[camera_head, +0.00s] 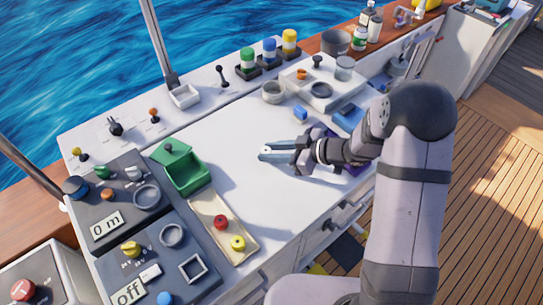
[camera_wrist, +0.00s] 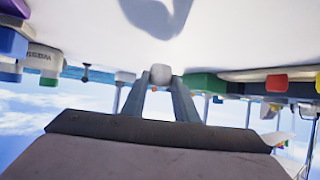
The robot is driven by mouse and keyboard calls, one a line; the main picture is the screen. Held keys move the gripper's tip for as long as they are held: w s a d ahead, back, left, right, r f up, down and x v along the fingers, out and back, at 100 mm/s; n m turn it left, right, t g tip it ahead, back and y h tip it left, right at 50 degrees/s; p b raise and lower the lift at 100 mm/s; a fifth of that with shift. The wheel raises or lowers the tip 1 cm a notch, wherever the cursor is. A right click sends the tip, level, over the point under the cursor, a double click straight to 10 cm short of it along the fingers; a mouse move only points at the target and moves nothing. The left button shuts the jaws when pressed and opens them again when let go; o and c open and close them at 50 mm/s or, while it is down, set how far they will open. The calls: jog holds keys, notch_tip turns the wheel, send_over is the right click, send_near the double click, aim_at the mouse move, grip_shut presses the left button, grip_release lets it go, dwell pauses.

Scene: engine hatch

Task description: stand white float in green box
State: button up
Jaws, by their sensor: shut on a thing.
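My gripper (camera_head: 266,152) is shut on the white float (camera_wrist: 160,75), a small pale rounded piece between the fingertips in the wrist view. In the head view the float is a small pale spot at the fingertips, mostly hidden. My gripper is over the middle of the white counter (camera_head: 235,125), to the right of the green box (camera_head: 188,175) and apart from it. The green box is open-topped, with a green lid or flap with a dark knob (camera_head: 170,150) at its back. The green box also shows in the wrist view (camera_wrist: 203,83), right of the float.
A cream tray (camera_head: 224,228) with a red and a yellow piece lies in front of the green box. Dark control panels (camera_head: 125,195) stand to the left. A blue block (camera_head: 300,113) and a grey ring-shaped bowl (camera_head: 273,92) are behind my gripper. Counter between gripper and box is clear.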

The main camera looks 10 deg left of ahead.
jog(key=shift+f, duration=1.2)
jog(key=shift+f, duration=0.2)
jog(key=o, duration=1)
jog(key=shift+r, duration=0.25)
jog(key=b+v, duration=0.1)
jog(key=v, duration=1.1)
jog(key=shift+f, duration=0.1)
